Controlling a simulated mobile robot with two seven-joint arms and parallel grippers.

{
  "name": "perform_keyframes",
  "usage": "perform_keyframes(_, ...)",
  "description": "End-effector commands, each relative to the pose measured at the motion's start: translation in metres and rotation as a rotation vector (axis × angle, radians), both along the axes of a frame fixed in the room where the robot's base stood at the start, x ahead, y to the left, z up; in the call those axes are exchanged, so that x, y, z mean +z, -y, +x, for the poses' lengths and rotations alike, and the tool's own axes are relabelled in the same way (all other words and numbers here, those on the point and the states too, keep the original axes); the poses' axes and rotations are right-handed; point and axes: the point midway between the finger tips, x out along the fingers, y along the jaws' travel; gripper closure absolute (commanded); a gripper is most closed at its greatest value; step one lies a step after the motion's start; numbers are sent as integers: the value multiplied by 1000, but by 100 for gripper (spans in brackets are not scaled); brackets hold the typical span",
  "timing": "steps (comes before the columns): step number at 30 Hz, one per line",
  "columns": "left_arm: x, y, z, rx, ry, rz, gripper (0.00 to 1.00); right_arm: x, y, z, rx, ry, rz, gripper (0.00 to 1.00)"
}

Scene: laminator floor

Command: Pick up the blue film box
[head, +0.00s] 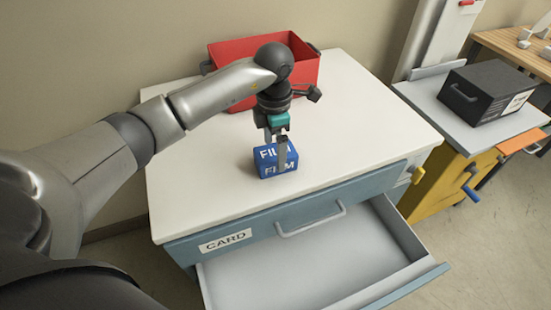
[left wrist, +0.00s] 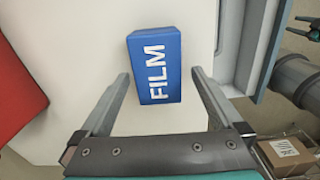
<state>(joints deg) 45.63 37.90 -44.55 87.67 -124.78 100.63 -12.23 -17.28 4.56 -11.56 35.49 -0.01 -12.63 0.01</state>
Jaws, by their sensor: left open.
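The blue film box (head: 267,163) stands on the white top of the drawer cabinet, with "FILM" in white letters. My left gripper (head: 281,150) points down at the box, and one finger shows in front of its right part. In the left wrist view the blue film box (left wrist: 155,64) lies ahead, between the lines of the two open fingers of my left gripper (left wrist: 160,78). There is a gap on both sides of the box, and neither finger visibly touches it.
A red bin (head: 304,72) stands behind my gripper at the back of the cabinet top (head: 370,125). The lower drawer (head: 310,265) is pulled open and looks empty. A black case (head: 487,92) sits on the unit at right. The cabinet top right of the box is clear.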

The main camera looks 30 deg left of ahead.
Motion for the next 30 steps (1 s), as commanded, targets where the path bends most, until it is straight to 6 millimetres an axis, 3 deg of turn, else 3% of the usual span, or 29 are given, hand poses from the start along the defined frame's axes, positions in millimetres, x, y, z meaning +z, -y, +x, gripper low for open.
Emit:
perform_keyframes(7,-36,1,4,1,-2,-4,0,-6,1,1,0,1,-2,50)
perform_keyframes(16,-40,1,5,1,2,-2,0,-6,2,2,-1,3,-2,50)
perform_keyframes(30,-40,1,5,1,1,-1,53,-6,2,2,-2,4,-2,50)
